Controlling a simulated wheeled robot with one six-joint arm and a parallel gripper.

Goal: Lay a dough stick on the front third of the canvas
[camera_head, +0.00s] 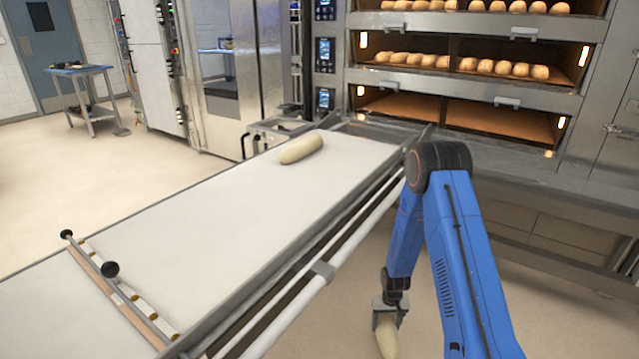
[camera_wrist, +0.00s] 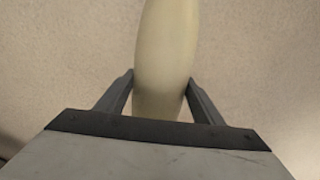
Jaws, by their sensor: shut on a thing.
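My gripper (camera_head: 385,305) is shut on a pale dough stick (camera_head: 388,338), low to the right of the canvas and apart from it. In the wrist view the dough stick (camera_wrist: 165,60) runs up between the two fingers of my gripper (camera_wrist: 160,85), and its top end is cut off by the frame. The long white canvas (camera_head: 215,215) lies on a metal-framed loader. Another dough stick (camera_head: 301,148) lies on the canvas near its end by the ovens. The rest of the canvas surface in view is bare up to the bar.
A bar with black knobs (camera_head: 115,290) crosses the canvas at the lower left. A rail (camera_head: 300,300) runs along the canvas's right side. Deck ovens (camera_head: 460,70) stand behind, with loaves on the upper decks. A blue-topped table (camera_head: 78,71) stands far left. Open floor lies left of the canvas.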

